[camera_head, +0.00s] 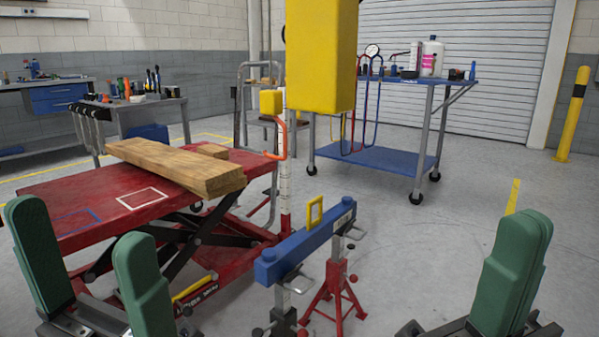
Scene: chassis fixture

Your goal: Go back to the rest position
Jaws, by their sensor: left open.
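My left gripper (80,224) is at the lower left, in front of the red lift table. Its two green fingers stand upright and well apart, with nothing between them. My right gripper (520,225) is at the lower right over the grey floor. Its green fingers overlap in this view, so any gap between them cannot be judged. I see nothing held in it. A blue beam (308,236) with a yellow loop handle lies between the two grippers, carried on stands, apart from both.
The red lift table (110,190) bears wooden planks (180,167). A red jack stand (335,285) is under the beam. A yellow block (321,55) shows at top centre. A blue cart (385,160) stands behind, and a yellow post (573,115) at right. The right floor is clear.

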